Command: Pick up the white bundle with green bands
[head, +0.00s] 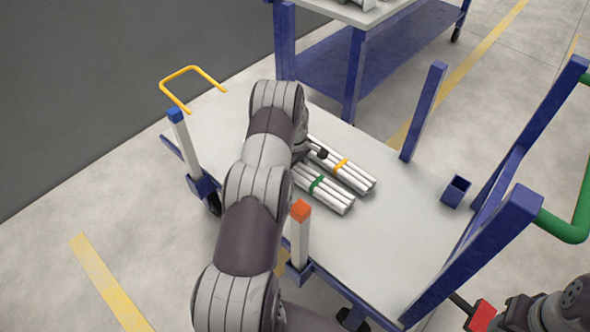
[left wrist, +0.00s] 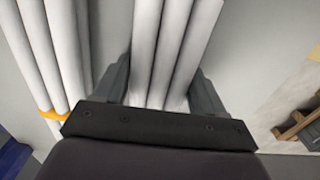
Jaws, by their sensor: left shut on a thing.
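The white bundle with a green band (head: 335,199) lies on the grey cart top (head: 400,235), its far end hidden behind my left arm and gripper. My left gripper (head: 308,155) is over the far part of that bundle. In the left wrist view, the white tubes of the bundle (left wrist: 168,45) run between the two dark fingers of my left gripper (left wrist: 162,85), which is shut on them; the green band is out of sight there. Part of my right arm (head: 560,308) shows at the lower right; its jaws cannot be made out.
A second white bundle with an orange band (head: 356,179) lies close beside the first. Posts with blue (head: 175,115) and orange (head: 300,211) caps and blue uprights (head: 425,110) edge the cart. Bare cart top lies between.

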